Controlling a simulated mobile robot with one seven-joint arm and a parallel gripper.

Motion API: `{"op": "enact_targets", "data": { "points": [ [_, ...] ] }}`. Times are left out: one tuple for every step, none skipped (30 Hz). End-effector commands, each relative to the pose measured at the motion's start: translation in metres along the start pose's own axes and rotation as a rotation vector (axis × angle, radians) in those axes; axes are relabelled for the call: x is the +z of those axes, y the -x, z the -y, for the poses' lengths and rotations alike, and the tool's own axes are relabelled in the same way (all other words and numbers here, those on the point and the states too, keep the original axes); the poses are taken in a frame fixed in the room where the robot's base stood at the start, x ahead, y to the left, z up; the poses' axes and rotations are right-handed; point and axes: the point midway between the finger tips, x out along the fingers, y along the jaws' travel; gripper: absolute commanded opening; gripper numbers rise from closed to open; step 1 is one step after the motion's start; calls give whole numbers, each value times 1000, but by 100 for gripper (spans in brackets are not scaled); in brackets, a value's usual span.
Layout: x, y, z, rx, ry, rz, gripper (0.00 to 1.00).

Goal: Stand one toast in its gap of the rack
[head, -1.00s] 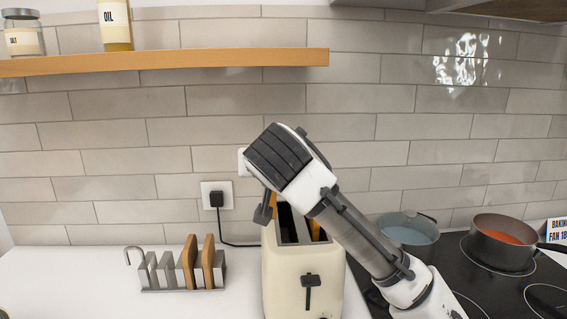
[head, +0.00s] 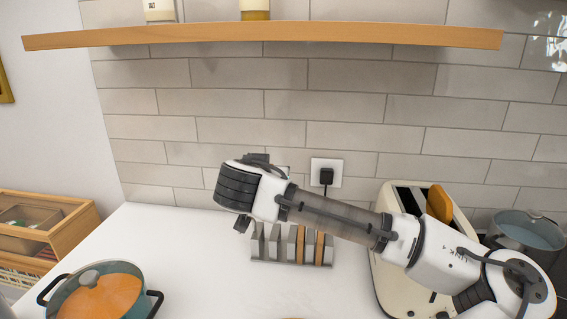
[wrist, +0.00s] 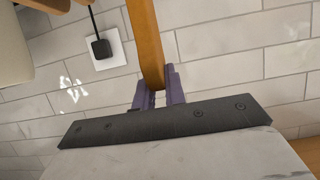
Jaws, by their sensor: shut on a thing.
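My gripper (wrist: 158,95) is shut on a slice of toast (wrist: 146,45), which shows edge-on between the purple fingers in the wrist view. In the head view my gripper (head: 243,224) hangs mostly hidden behind my wrist, near the rack's left end, and the held toast is hidden. The grey metal rack (head: 274,245) stands on the counter. Two toasts (head: 301,246) (head: 319,248) stand upright in its right-hand gaps; the gaps further left look empty. I cannot tell whether the held toast touches the rack.
A cream toaster (head: 386,283) with one toast (head: 440,203) sticking out stands right of the rack, partly behind my arm. A wall socket (head: 326,172) is behind the rack, under a wooden shelf (head: 265,36).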

Motion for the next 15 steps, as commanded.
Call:
{"op": "enact_targets", "data": {
  "points": [
    [2, 0, 3, -1, 2, -1, 0],
    [3, -1, 4, -1, 1, 0, 0],
    [4, -1, 5, -2, 1, 0, 0],
    [4, -1, 5, -2, 1, -1, 0],
    [5, -1, 6, -2, 1, -1, 0],
    [6, -2, 6, -2, 1, -1, 0],
    [6, -2, 6, -3, 1, -1, 0],
    [7, -2, 6, -2, 1, -1, 0],
    [8, -2, 6, -2, 1, -1, 0],
    [9, -3, 6, -2, 1, -1, 0],
    [10, -3, 6, -2, 1, -1, 0],
    [12, -4, 6, -2, 1, -1, 0],
    [14, -5, 6, -2, 1, -1, 0],
    [16, -6, 6, -2, 2, -1, 0],
    [18, -6, 6, -3, 2, -1, 0]
  ]
}}
